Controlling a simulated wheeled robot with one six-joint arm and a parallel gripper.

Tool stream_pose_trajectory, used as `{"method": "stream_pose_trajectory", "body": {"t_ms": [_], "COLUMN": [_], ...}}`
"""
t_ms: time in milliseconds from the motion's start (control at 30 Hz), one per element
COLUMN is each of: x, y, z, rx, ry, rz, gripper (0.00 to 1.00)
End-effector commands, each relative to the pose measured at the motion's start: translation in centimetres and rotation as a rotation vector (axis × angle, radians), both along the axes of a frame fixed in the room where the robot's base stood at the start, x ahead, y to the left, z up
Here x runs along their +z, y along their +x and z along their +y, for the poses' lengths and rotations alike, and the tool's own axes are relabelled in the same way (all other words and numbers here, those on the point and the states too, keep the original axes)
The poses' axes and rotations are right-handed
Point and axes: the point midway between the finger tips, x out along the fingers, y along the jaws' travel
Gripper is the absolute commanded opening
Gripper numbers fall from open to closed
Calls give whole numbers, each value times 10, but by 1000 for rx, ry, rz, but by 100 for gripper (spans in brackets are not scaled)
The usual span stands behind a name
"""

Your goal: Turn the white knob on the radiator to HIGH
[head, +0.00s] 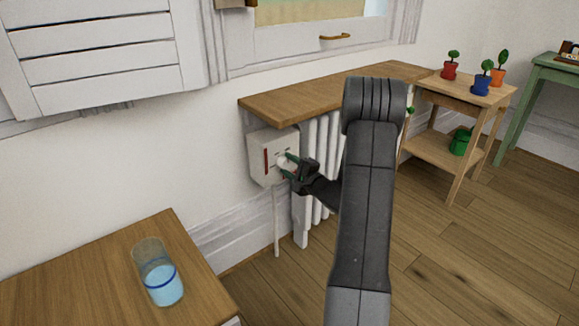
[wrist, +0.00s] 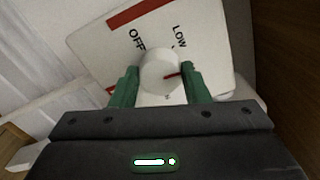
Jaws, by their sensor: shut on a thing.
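The radiator (head: 303,223) stands under a wooden shelf, with a white control box (head: 257,150) at its left end. The round white knob (wrist: 157,66) is on the box face, with a red pointer line directed to the right in the wrist view. The printed words OFF and LOW show above it there; I cannot see the word HIGH. My gripper (wrist: 160,82) is shut on the knob, one green finger on each side. In the head view my gripper (head: 289,166) meets the box, and its fingers partly cover the knob.
A wooden shelf (head: 330,93) runs just above the box and radiator. A table (head: 80,270) with a glass of blue liquid (head: 160,280) is at the lower left. A plant stand (head: 455,97) holds several small pots at the right. Open floor (head: 460,260) lies at the lower right.

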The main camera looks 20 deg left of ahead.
Motion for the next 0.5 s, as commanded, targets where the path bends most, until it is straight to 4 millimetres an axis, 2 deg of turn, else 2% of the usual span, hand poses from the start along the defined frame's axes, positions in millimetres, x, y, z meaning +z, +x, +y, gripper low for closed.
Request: {"method": "stream_pose_trajectory", "body": {"t_ms": [500], "x": [2], "y": [1], "z": [-1], "rx": [-2], "ry": [247], "rz": [422], "gripper": [19]}}
